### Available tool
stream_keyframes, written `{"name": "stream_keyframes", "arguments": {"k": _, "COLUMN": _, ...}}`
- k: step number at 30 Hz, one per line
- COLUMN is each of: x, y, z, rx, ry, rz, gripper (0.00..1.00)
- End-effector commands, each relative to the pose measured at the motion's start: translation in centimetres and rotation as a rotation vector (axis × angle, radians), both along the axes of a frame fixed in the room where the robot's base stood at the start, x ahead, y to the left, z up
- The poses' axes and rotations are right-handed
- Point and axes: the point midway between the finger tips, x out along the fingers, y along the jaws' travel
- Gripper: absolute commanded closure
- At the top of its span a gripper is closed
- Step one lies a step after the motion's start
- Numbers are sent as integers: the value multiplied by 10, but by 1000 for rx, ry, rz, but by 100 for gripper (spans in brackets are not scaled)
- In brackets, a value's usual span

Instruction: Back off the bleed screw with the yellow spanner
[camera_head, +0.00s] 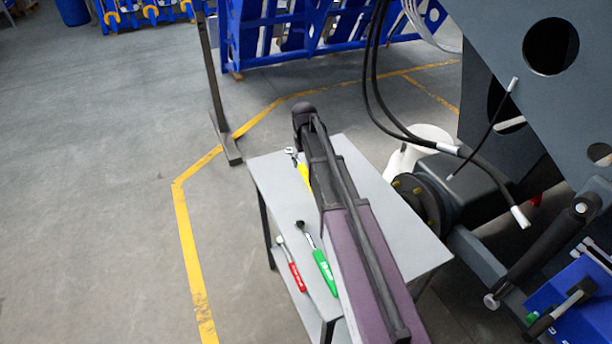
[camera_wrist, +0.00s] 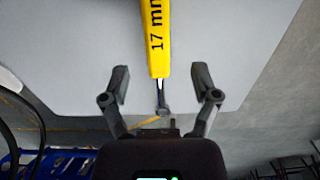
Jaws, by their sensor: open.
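The yellow spanner (camera_wrist: 156,40) lies on the grey table and is marked "17 mm" in the wrist view. Its dark metal end points toward my palm. My gripper (camera_wrist: 160,72) is open, with one finger on each side of the spanner and a gap to both. I cannot tell how far above the table the fingers are. In the head view, the yellow handle (camera_head: 304,173) shows beside my arm near the table's far left corner. My arm hides my gripper there. I cannot pick out the bleed screw in either view.
A red-handled tool (camera_head: 296,277) and a green-handled tool (camera_head: 325,271) lie on the table (camera_head: 275,196) nearer its front left. The grey chassis (camera_head: 480,186) with hanging black hoses (camera_head: 388,122) stands close on the right. The floor to the left is clear.

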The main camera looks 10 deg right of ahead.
Motion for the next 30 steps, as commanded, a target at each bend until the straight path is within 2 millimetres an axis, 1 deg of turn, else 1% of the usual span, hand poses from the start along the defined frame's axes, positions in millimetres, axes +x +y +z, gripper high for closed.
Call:
{"name": "stream_keyframes", "arguments": {"k": 8, "x": 0, "y": 0, "z": -5, "rx": 0, "ry": 0, "rz": 0, "gripper": 21}}
{"name": "stream_keyframes", "arguments": {"k": 24, "x": -2, "y": -3, "z": -44, "rx": 0, "ry": 0, "rz": 0, "gripper": 21}}
{"name": "stream_keyframes", "arguments": {"k": 30, "x": -2, "y": -3, "z": -52, "rx": 0, "ry": 0, "rz": 0, "gripper": 21}}
